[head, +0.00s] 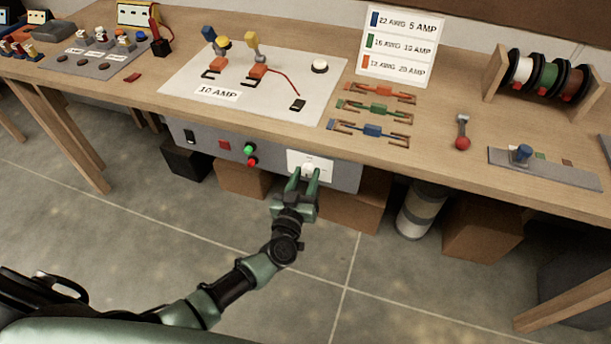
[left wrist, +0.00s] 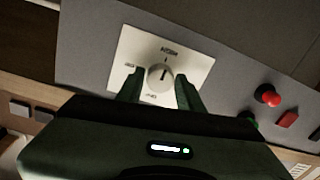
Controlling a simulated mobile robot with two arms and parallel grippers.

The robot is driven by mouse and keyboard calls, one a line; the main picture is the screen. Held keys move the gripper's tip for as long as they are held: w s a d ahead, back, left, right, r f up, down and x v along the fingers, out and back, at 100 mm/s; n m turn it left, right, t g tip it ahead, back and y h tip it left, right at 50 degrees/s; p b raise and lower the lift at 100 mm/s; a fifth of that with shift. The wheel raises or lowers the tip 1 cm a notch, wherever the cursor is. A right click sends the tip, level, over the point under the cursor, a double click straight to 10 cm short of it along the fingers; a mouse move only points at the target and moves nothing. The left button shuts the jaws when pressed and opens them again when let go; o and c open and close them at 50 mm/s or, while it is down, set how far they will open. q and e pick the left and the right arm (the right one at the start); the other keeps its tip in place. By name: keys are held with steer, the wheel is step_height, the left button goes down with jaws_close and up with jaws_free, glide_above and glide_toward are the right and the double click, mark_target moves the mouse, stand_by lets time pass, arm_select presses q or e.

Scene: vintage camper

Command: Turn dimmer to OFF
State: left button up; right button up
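The dimmer is a round white knob (head: 308,169) on a white plate (head: 322,161) on the grey panel under the bench's front edge. In the left wrist view the knob (left wrist: 160,78) sits in the middle of the plate (left wrist: 192,62), with small labels around it too blurred to read surely. A short dark mark shows just above the knob there. My left gripper (head: 302,178) is at the plate, its fingers (left wrist: 160,88) apart, one on each side of the knob. Narrow gaps seem to remain between fingers and knob. My right gripper is not in view.
Beside the plate on the panel (head: 205,137) are a green button (head: 249,149), a red button (head: 252,162), a red square (head: 224,145) and a black rocker switch (head: 189,136). The bench (head: 455,95) overhangs above. Cardboard boxes (head: 350,208) stand below on the floor.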

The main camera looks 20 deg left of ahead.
arm_select(q)
jaws_close()
